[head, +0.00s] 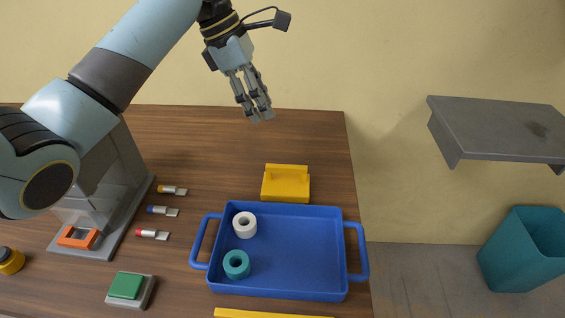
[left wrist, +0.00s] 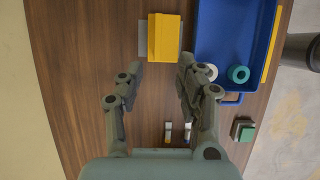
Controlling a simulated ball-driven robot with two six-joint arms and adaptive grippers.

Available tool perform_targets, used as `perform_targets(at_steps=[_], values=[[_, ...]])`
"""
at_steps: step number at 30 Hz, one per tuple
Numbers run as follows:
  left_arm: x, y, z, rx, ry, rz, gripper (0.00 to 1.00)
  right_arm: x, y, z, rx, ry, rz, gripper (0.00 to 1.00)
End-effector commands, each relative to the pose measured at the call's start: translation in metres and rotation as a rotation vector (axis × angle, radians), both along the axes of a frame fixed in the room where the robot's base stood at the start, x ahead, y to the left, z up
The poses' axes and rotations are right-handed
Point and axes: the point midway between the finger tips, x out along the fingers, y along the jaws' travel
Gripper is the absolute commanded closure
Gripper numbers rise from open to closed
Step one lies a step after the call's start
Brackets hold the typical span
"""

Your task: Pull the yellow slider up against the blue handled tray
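The yellow slider (head: 286,185) is a block with a raised ridge. It stands just behind the blue handled tray (head: 312,247). In the left wrist view the slider (left wrist: 164,38) lies on a grey strip, with a narrow gap between it and the tray (left wrist: 235,30). My left gripper (head: 262,115) hangs in the air above the back of the table, behind and above the slider. In the left wrist view its fingers (left wrist: 160,68) are spread apart with nothing between them, and the slider shows beyond their tips. My right gripper is not in view.
The tray holds a white ring (head: 244,225) and a teal ring (head: 237,264). A yellow bar (head: 270,313) lies in front of it. Several small coloured-end pieces (head: 163,211), a green block (head: 126,286) and a grey stand are at left. A grey shelf (head: 500,130) juts from the wall at right.

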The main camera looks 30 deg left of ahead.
Motion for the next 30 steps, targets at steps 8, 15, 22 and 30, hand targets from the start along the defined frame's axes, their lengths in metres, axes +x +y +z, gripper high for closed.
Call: perform_targets(at_steps=[8,15,22,30], values=[[0.0,0.0,-0.04,0.0,0.003,0.0,0.63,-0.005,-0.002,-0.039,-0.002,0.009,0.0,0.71],[0.0,-0.002,-0.058,-0.002,0.006,0.001,0.63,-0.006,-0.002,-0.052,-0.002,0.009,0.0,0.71],[0.006,-0.016,-0.092,-0.004,0.008,0.001,0.63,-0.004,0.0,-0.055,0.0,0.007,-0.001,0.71],[0.014,-0.032,-0.137,-0.002,0.006,0.0,0.63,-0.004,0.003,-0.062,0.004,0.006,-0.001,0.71]])
